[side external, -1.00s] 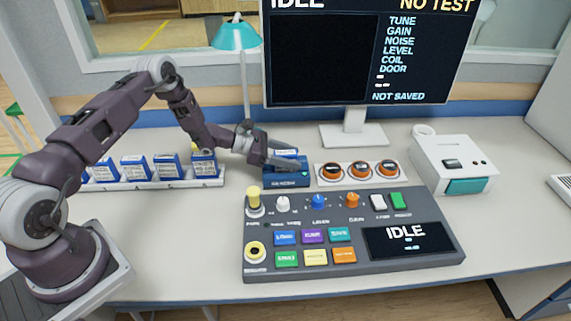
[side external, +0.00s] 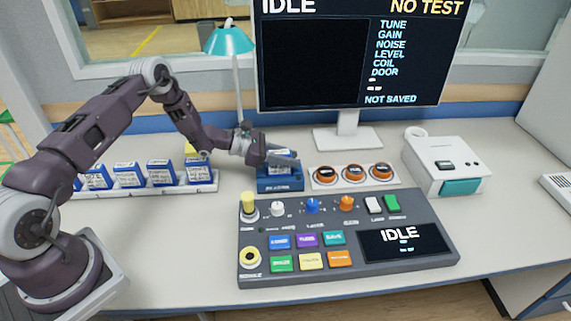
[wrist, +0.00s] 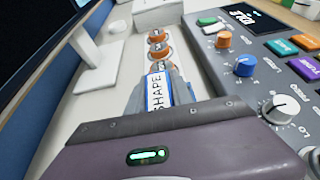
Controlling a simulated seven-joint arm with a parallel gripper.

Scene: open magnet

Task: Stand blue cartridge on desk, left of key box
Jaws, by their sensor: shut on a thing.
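The blue cartridge (side external: 281,167) stands upright at the blue dock (side external: 280,184) left of the orange knobs. My gripper (side external: 284,156) is shut on its upper part. In the wrist view the cartridge (wrist: 155,92) shows a white label reading SHAPE between my fingers (wrist: 160,88). Its lower end is hidden, so I cannot tell whether it is still in the dock. A white box with a teal front (side external: 446,165) stands at the right. A white plate with three orange knobs (side external: 352,173) lies nearer. Neither is labelled as the key box.
A white rack (side external: 150,190) with several blue cartridges is at the left. The control console (side external: 345,235) fills the front middle. The monitor stand (side external: 347,140) and teal lamp (side external: 229,40) are behind. Bare desk (side external: 190,235) lies left of the console.

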